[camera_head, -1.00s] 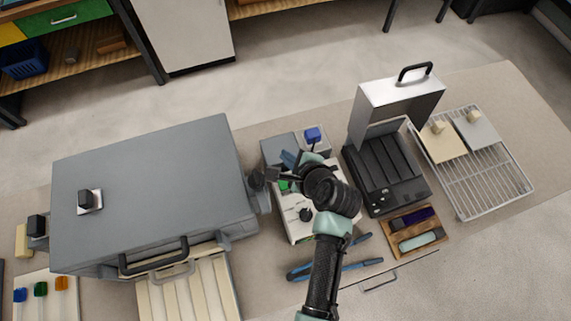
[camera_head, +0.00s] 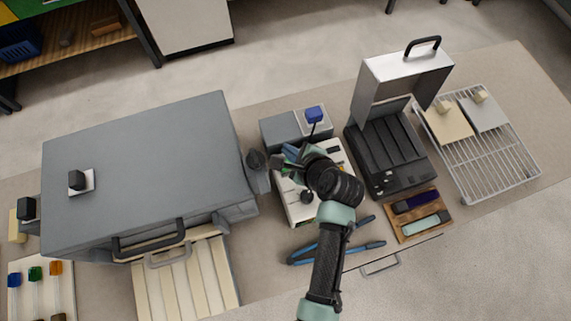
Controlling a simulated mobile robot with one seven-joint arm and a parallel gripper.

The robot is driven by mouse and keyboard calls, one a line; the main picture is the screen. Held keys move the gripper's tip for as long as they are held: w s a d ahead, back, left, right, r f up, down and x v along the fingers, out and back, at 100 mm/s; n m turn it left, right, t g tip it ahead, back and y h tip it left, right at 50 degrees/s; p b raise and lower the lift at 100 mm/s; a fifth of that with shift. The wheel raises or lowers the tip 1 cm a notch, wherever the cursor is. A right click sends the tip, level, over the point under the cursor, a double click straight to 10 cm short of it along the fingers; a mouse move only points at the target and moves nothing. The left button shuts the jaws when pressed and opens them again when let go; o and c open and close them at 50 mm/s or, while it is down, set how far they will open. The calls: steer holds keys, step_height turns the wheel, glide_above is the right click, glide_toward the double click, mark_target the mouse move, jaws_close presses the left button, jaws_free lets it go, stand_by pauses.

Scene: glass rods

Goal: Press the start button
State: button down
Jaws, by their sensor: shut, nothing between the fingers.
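A white control box (camera_head: 298,214) stands mid-table, with a black knob (camera_head: 307,197) on its top. A small patch of green shows on it beside my gripper (camera_head: 290,154); I cannot tell whether this is the start button. My gripper is shut and empty, above the far left part of the white box. My own wrist and forearm cover much of the box top. I cannot tell whether the fingertips touch anything. A blue knob (camera_head: 314,115) on a pale plate sits on the grey block just behind.
A large grey furnace-like box (camera_head: 140,165) fills the left. A black grooved tray unit (camera_head: 392,150) with a raised metal lid (camera_head: 405,75) stands right, near a wire rack (camera_head: 490,165). Blue-handled tongs (camera_head: 303,253) and a wooden tray (camera_head: 418,232) lie in front.

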step_height(320, 180, down, 4)
steer(key=b, duration=0.2)
steer(key=shift+b, duration=0.3)
steer(key=shift+f, duration=0.55)
steer(key=shift+f+b, duration=0.1)
steer(key=shift+b, duration=0.2)
stand_by(0.9)
steer(key=shift+f, duration=0.3)
steer(key=shift+f+b, duration=0.3)
steer(key=shift+f, duration=0.2)
stand_by(0.7)
steer(key=shift+r+p, duration=0.95)
steer(key=shift+p, duration=0.2)
